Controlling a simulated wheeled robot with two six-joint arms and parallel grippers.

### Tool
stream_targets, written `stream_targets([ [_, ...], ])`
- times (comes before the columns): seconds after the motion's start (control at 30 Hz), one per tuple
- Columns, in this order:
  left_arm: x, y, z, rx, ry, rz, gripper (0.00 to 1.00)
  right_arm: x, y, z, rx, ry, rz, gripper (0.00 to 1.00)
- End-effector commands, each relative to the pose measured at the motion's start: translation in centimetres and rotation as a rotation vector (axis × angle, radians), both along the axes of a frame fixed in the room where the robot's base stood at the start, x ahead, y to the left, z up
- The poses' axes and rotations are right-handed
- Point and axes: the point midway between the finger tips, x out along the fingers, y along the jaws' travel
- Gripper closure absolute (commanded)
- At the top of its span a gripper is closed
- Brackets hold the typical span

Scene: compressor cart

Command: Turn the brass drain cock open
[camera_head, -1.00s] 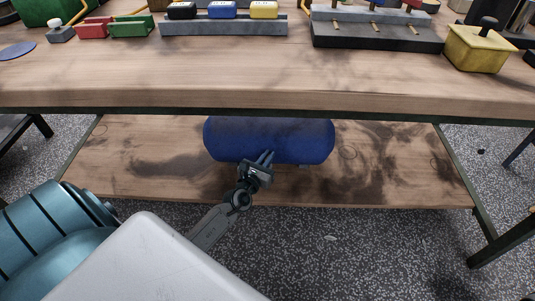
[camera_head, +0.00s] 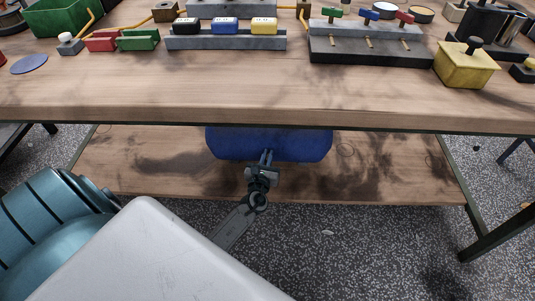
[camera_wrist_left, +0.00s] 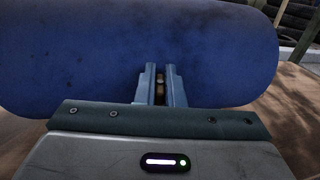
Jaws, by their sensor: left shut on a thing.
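A blue tank (camera_head: 225,143) lies on its side on the lower wooden shelf, its top partly hidden by the bench top; it also fills the upper part of the left wrist view (camera_wrist_left: 80,55). My left gripper (camera_head: 267,157) reaches in at the tank's front. In the left wrist view its two fingers (camera_wrist_left: 160,88) stand close together against the tank. They are shut on a small brass-coloured piece, the drain cock (camera_wrist_left: 160,90), seen only as a sliver between them. Its handle angle cannot be told. My right gripper is not in view.
The bench top (camera_head: 200,95) overhangs the tank just above my left gripper. On it stand a yellow box (camera_head: 465,66), a dark block with several coloured valves (camera_head: 370,48) and a grey rack (camera_head: 225,43). The lower shelf (camera_head: 390,165) is bare beside the tank.

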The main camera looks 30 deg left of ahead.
Motion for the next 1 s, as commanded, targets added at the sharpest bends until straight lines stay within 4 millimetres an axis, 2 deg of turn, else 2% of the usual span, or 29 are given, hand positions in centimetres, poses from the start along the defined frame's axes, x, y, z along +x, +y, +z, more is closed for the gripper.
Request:
stream_targets([
  [0.03, 0.19, 0.15, 0.54, 0.003, -0.007, 0.020, 1.00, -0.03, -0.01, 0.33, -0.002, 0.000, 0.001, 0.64],
  [0.73, 0.08, 0.13, 0.28, 0.003, -0.003, 0.084, 1.00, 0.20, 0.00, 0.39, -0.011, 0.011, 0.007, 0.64],
  [0.77, 0.08, 0.13, 0.27, 0.003, -0.003, 0.084, 0.86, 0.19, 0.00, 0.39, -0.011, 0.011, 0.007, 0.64],
  [0.8, 0.07, 0.12, 0.26, 0.003, -0.002, 0.083, 0.83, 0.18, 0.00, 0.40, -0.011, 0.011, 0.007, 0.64],
  [1.0, 0.01, 0.04, 0.12, 0.002, 0.000, 0.082, 0.83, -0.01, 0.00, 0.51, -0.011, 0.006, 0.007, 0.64],
])
